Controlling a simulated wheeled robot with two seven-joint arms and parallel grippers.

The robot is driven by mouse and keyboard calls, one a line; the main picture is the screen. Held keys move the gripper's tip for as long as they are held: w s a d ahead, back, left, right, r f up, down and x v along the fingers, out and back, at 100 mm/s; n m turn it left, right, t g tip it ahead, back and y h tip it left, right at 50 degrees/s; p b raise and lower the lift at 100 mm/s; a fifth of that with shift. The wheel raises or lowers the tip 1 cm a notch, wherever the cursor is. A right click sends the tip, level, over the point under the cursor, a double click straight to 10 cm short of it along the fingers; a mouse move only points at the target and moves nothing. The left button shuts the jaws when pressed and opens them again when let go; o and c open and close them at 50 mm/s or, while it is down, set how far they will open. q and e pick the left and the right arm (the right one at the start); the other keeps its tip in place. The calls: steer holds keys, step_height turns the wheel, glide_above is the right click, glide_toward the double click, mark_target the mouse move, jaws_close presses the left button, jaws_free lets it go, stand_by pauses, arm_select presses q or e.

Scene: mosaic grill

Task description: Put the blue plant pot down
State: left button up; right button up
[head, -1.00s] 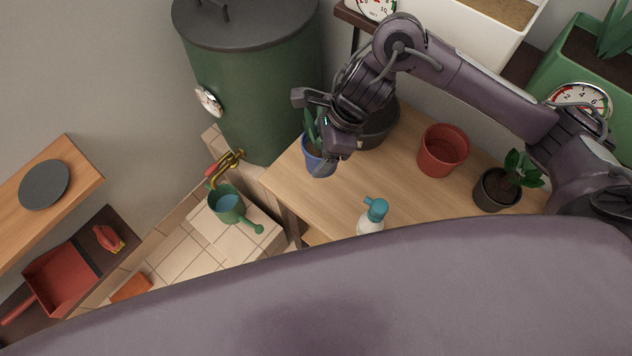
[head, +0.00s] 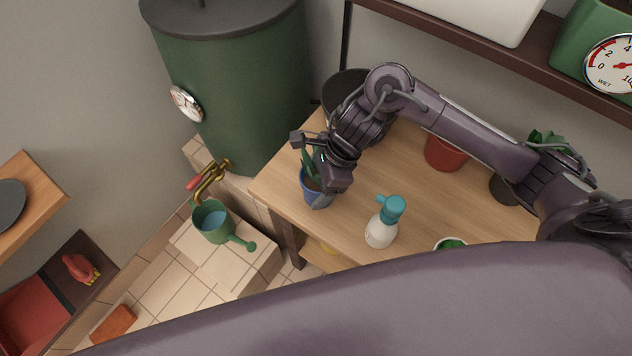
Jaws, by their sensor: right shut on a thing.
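The blue plant pot (head: 309,196) with dark soil and an upright green plant (head: 307,163) is at the left end of the wooden table (head: 400,170). My right gripper (head: 319,188) is shut on the pot, reaching over it from the right, and hides part of its rim and the plant. The pot is upright or nearly so. I cannot tell whether its base touches the tabletop. My left gripper is not in view.
A white spray bottle with a teal head (head: 381,230) stands right of the pot. A black pot (head: 343,88) is behind it; a red pot (head: 443,153) is further right. A green barrel (head: 235,90) and watering can (head: 212,222) are left of the table.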

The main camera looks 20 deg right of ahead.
steer(key=shift+s, duration=0.1)
steer(key=o, duration=1.2)
steer(key=shift+d+r, duration=0.15)
steer(key=shift+r, duration=0.25)
steer(key=v, duration=1)
steer(key=shift+d+r+p, duration=0.2)
steer(key=shift+r+p, duration=0.1)
steer(key=shift+d+r, duration=0.15)
steer(key=shift+r, duration=0.15)
